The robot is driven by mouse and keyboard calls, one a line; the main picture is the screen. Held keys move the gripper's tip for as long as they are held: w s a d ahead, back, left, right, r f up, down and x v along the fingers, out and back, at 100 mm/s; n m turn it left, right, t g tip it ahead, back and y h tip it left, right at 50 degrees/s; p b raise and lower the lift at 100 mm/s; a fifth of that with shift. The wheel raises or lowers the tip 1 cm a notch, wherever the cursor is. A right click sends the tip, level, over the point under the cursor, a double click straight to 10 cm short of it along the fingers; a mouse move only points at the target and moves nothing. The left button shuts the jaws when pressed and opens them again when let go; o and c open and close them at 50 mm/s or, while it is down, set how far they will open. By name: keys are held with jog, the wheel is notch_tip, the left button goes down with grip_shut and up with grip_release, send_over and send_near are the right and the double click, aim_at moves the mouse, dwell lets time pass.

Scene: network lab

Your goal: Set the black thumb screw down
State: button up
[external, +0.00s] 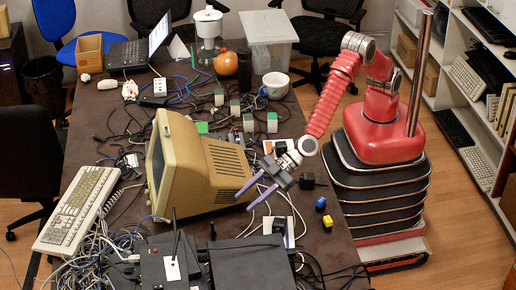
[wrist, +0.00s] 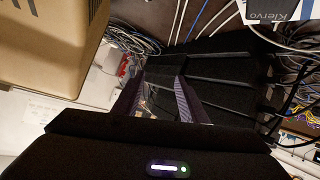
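My gripper (external: 243,203) reaches down and left over the table, just right of the beige monitor. I cannot make out the black thumb screw for certain. A small black upright piece (external: 212,231) stands near the black boxes, left of and nearer the camera than the fingertips; it is too small to identify.
The beige monitor (external: 195,165) stands close left of my gripper. Black network boxes (external: 253,265) and tangled cables fill the near end of the table. Blue and yellow blocks (external: 324,212) lie to the right. A keyboard (external: 78,208) lies on the left edge.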

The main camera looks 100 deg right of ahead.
jog(key=s+a+f+n+g+y, duration=0.1)
jog(key=s+a+n+g, duration=0.15)
jog(key=n, duration=0.65)
jog(key=s+a+f+n+g, duration=0.2)
jog(key=a+n, duration=0.1)
jog(key=n, duration=0.6)
jog(key=w+d+r+n+t+h, duration=0.1)
jog(key=w+d+n+h, duration=0.2)
jog(key=d+n, duration=0.2)
jog(key=w+d+n+t+h, duration=0.1)
jog(key=w+d+n+h, duration=0.15)
jog(key=d+n, duration=0.3)
jog(key=shift+n, duration=0.25)
jog(key=f, duration=0.4)
jog(key=shift+w+a+f, duration=0.15)
jog(key=shift+a+f, duration=0.1)
jog(key=shift+a, duration=0.05)
